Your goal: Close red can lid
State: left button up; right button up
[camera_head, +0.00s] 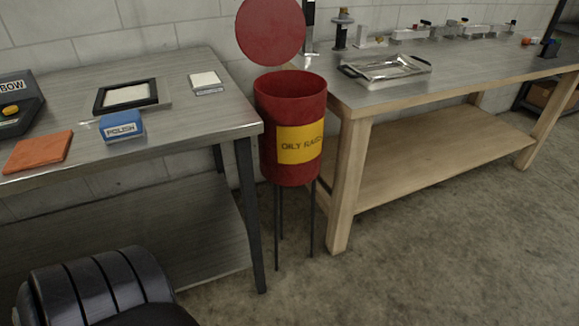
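A red can (268,143) with a yellow "OILY RAGS" label (300,142) stands on thin dark legs between two tables. Its top is open and the dark red inside shows. The round red lid (270,31) stands raised upright above and behind the can's rim, near the wall. A hinge between lid and can is not clearly visible. Neither of my grippers is in view.
The grey metal table (190,125) at left holds a blue POLISH box (122,126), an orange cloth (38,152) and a black frame (126,96). The wooden bench (345,165) at right holds a metal tray (385,68). The floor in front is clear.

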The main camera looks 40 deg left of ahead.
aim_at(270, 34)
jog(key=k+l, duration=0.1)
jog(key=u, duration=0.4)
jog(key=j+u, duration=0.15)
jog(key=u, duration=0.3)
jog(key=k+j+u, duration=0.1)
jog(key=u, duration=0.3)
jog(key=i+u, duration=0.1)
jog(key=u, duration=0.65)
